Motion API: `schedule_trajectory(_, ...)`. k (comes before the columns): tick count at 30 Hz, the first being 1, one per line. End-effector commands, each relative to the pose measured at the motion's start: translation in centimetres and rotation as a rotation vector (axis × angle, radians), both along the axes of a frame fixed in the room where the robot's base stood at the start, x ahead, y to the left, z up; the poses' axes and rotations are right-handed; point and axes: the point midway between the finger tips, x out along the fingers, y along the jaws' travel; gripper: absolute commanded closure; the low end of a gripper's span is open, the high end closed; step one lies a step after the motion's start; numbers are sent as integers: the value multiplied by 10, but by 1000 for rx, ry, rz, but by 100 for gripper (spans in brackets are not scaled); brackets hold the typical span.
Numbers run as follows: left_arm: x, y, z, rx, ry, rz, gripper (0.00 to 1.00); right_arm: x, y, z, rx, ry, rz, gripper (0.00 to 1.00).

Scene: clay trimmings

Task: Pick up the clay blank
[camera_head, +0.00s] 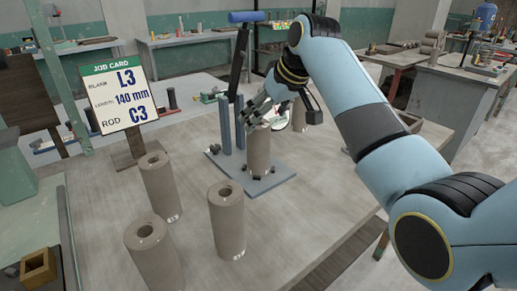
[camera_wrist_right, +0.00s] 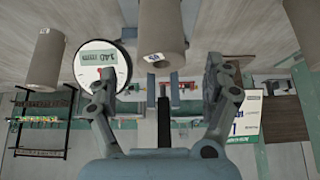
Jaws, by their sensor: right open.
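A brown-grey hollow clay blank (camera_head: 258,152) stands upright on the blue base plate (camera_head: 270,183) of a lever stand. My right gripper (camera_head: 258,110) is at its upper end. In the right wrist view my right gripper (camera_wrist_right: 160,74) has its fingers spread wide, with the blank (camera_wrist_right: 162,28) between and just beyond them; no contact shows. My left gripper is out of view.
A job card (camera_head: 115,98) reads L3, 140 mm, C3. A round dial (camera_wrist_right: 103,65) beside the blank reads 140. The stand has blue posts (camera_head: 225,125) and a black lever (camera_head: 238,65) close to my gripper.

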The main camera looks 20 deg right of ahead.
Motion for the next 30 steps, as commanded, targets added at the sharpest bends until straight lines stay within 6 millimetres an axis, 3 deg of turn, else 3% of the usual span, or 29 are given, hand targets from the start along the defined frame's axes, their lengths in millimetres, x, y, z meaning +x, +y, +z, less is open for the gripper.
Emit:
schedule_trajectory(12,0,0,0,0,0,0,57,22,10,-46,0,0,0,16)
schedule_trajectory(21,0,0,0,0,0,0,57,24,10,-50,0,-1,-1,16)
schedule_trajectory(30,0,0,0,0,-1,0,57,24,10,-50,-1,0,-1,55)
